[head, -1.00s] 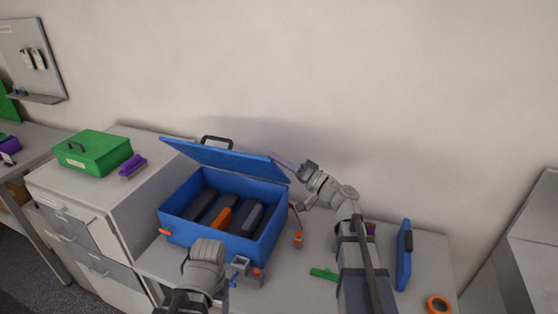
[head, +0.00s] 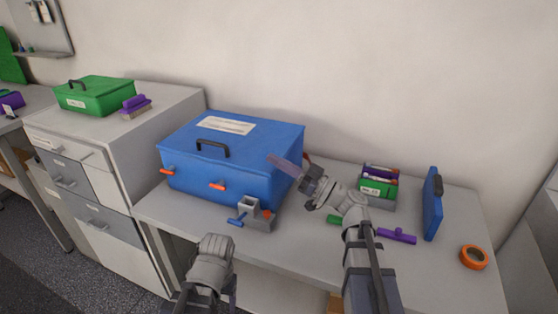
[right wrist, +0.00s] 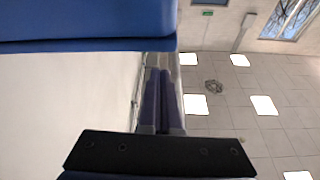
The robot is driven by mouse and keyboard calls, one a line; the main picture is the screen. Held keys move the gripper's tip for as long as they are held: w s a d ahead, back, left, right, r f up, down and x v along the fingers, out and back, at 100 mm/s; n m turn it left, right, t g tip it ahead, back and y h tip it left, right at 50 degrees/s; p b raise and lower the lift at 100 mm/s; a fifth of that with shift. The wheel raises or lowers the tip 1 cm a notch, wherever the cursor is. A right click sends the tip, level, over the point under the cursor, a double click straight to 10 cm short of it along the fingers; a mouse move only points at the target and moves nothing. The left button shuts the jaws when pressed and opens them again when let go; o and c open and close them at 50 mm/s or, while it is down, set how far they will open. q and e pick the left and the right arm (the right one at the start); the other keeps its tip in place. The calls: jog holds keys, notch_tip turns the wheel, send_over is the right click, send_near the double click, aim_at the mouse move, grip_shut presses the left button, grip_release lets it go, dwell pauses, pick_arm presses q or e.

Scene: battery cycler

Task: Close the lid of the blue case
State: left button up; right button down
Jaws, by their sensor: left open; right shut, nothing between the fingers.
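The blue case (head: 225,180) stands on the table left of centre in the head view. Its lid (head: 255,137), with a black handle and a white label, is down over the box and looks level. The case's contents are hidden. My right gripper (head: 283,162) is shut and empty beside the lid's right front corner; whether it touches cannot be told. In the right wrist view its fingers (right wrist: 163,100) are together, below the blue case's edge (right wrist: 85,25). My left gripper (head: 233,292) is open, low in front of the table, partly hidden by its wrist.
A grey block with a blue lever (head: 258,217) stands before the case. A battery box (head: 378,187), a purple tool (head: 396,236), a blue upright case (head: 433,204) and orange tape (head: 474,257) lie to the right.

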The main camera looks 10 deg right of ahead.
pick_arm(q)
notch_tip(320, 180, down, 4)
jog(key=b, duration=0.2)
jog(key=shift+r+b, duration=0.25)
jog(key=shift+b, duration=0.05)
pick_arm(e)
jog(key=f, duration=0.3)
jog(key=shift+s+a+f, duration=0.15)
jog(key=shift+s+f, duration=0.1)
notch_tip(320, 180, up, 5)
jog(key=p, duration=0.5)
pick_arm(q)
jog(key=shift+r+b, duration=0.45)
jog(key=shift+b, duration=1.6)
pick_arm(e)
jog(key=v, duration=1)
jog(key=shift+w+f, duration=0.2)
jog(key=shift+f, duration=0.1)
